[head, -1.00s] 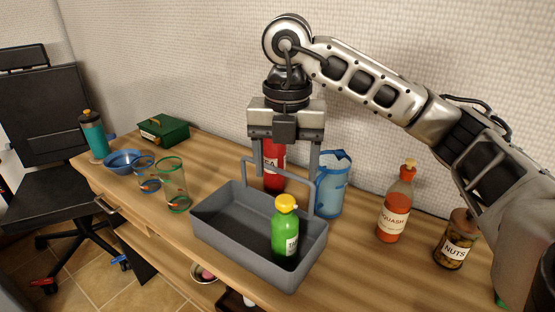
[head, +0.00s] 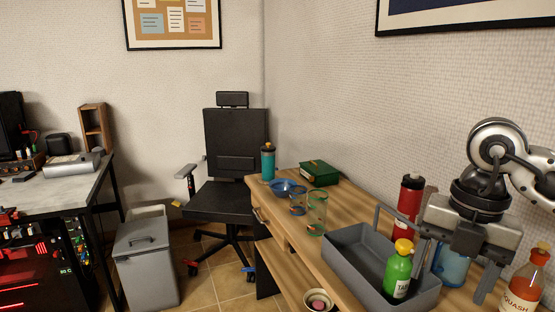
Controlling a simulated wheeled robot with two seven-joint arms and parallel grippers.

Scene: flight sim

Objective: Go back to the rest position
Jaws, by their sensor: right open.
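My right gripper (head: 454,273) shows at the right of the head view, pointing down over the wooden desk beside the right end of the grey caddy (head: 345,266). Its two fingers are apart, and a blue container (head: 452,265) shows behind and between them. A green bottle with a yellow cap (head: 398,272) stands upright in the caddy, left of the gripper. I see nothing held in the jaws. My left gripper is out of view.
On the desk (head: 290,242) stand a red bottle (head: 409,203), an orange squash bottle (head: 523,285), glasses (head: 317,213), a blue bowl (head: 282,187), a green box (head: 320,172) and a teal flask (head: 268,163). A black chair (head: 237,160) and grey bin (head: 146,258) stand left.

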